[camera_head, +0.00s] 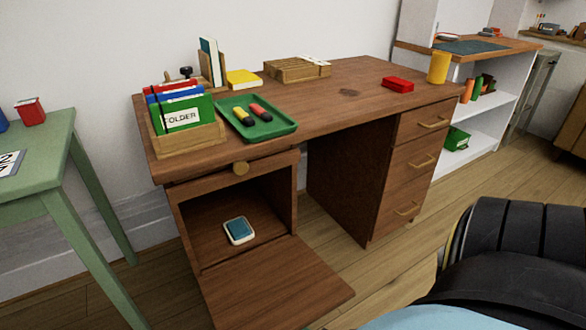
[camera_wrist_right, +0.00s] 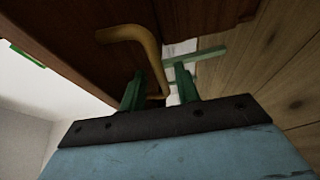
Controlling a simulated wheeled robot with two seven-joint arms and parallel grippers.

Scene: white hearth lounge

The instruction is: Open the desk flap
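The brown wooden desk (camera_head: 350,85) stands against the wall. Its flap (camera_head: 285,285) is folded down at the lower left, lying out in front of an open compartment (camera_head: 215,205). A blue-topped square item (camera_head: 238,230) lies inside the compartment. Neither gripper shows in the head view.
The desk top holds a folder box (camera_head: 185,140), a green tray (camera_head: 257,125) with markers, a wooden organizer (camera_head: 297,69), a red box (camera_head: 398,84) and a yellow cup (camera_head: 438,67). Three drawers (camera_head: 415,160) are shut at right. A green table (camera_head: 50,150) stands left.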

